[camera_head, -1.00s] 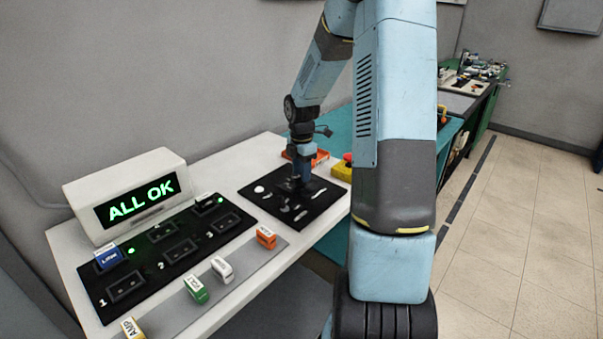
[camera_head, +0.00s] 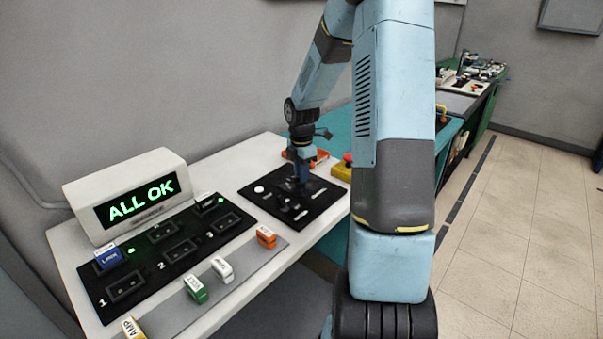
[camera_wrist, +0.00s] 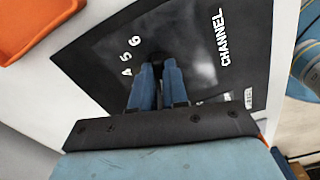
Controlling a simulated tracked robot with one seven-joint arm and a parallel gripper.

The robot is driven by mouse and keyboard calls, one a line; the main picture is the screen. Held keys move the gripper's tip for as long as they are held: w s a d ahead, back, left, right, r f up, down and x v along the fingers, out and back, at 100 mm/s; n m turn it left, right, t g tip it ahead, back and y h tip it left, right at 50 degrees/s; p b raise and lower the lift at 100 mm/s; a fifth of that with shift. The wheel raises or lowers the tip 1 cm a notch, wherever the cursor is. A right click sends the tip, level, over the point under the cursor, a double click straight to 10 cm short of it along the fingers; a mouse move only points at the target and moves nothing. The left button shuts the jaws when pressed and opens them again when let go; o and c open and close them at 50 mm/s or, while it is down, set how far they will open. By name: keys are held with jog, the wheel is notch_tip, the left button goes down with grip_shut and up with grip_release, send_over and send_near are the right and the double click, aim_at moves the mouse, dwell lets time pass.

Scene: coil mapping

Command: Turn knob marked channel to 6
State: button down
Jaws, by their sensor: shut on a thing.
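The black panel (camera_wrist: 92,62) carries the white word CHANNEL (camera_wrist: 221,38) and the numbers 4, 5 and 6 (camera_wrist: 134,40) in the wrist view. The dark channel knob (camera_wrist: 157,57) is mostly hidden between my blue fingertips. My gripper (camera_wrist: 159,68) is shut on it, with the fingers at the panel's face. The numbers lie just left of the knob. I cannot read which number the knob points to. In the head view the panel (camera_head: 262,203) lies on the white table, with my gripper (camera_head: 299,183) over its middle.
A white display (camera_head: 120,185) reading ALL OK stands at the left, behind a black board (camera_head: 150,275) with numbered slots. Several coloured labelled blocks line the front strip. An orange tray (camera_wrist: 30,28) and a yellow box with a red button (camera_head: 341,171) are close to the panel.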

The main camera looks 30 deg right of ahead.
dwell(0.3)
jog(key=m, duration=0.7)
jog(key=shift+s+a+m, duration=0.1)
jog(key=shift+m, duration=0.2)
jog(key=m, duration=0.4)
jog(key=shift+m, duration=0.3)
jog(key=m, duration=0.3)
jog(key=shift+a+m, duration=0.1)
jog(key=shift+m, duration=0.2)
jog(key=m, duration=0.3)
jog(key=shift+m, duration=0.3)
jog(key=m, duration=0.3)
jog(key=shift+a+m, duration=0.15)
jog(key=shift+m, duration=0.15)
jog(key=m, duration=0.6)
jog(key=shift+r+m, duration=0.1)
jog(key=shift+m, duration=0.3)
